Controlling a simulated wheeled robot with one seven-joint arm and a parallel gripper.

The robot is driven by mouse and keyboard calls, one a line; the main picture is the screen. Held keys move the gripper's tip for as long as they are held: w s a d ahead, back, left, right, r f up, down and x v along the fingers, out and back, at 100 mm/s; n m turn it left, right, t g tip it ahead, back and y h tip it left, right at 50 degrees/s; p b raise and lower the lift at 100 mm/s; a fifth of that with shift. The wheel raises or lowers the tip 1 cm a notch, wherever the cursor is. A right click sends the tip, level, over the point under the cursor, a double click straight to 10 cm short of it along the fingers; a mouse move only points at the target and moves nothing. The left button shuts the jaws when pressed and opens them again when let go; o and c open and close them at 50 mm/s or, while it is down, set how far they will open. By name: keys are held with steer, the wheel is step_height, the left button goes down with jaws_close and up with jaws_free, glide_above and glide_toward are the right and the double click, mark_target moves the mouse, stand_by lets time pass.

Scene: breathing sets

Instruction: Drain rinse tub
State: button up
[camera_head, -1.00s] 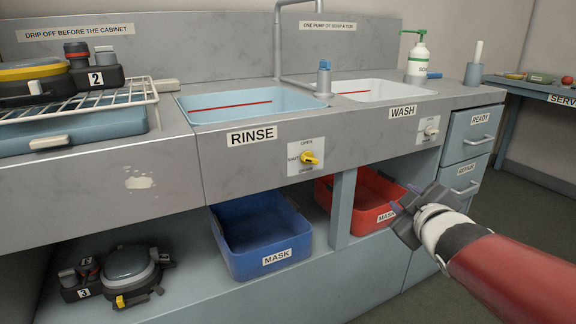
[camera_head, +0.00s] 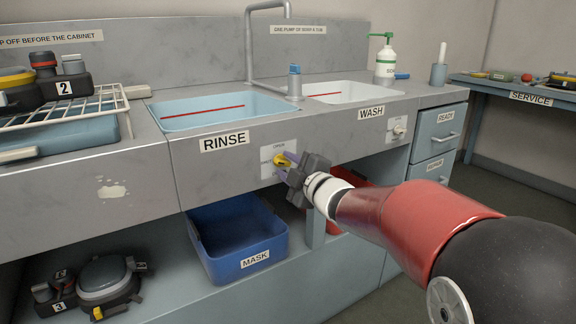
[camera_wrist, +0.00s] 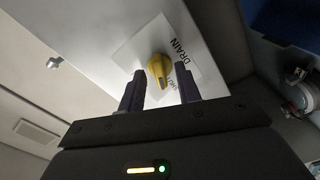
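The light-blue rinse tub (camera_head: 165,122) is set in the counter above the RINSE label, with a red line on its inner wall. Its yellow drain knob (camera_head: 281,160) sits on a white plate on the counter's front panel. In the wrist view the yellow knob (camera_wrist: 159,70) shows with the word DRAIN beside it. My gripper (camera_head: 284,166) is at the knob in the head view. In the wrist view my gripper (camera_wrist: 160,92) is open, its two dark fingers on either side of the knob with gaps between. Whether a finger touches it is unclear.
The white wash tub (camera_head: 345,92) and its own knob (camera_head: 398,131) lie to the right. A blue MASK bin (camera_head: 230,262) stands on the shelf below. A faucet (camera_head: 250,45) rises behind the tubs. A drying rack (camera_head: 125,105) is at the left.

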steer(key=shift+w, duration=0.1)
jaws_close()
steer(key=shift+f+b, duration=0.1)
steer(key=shift+b, duration=0.2)
steer(key=n+b, duration=0.5)
steer(key=b, duration=0.1)
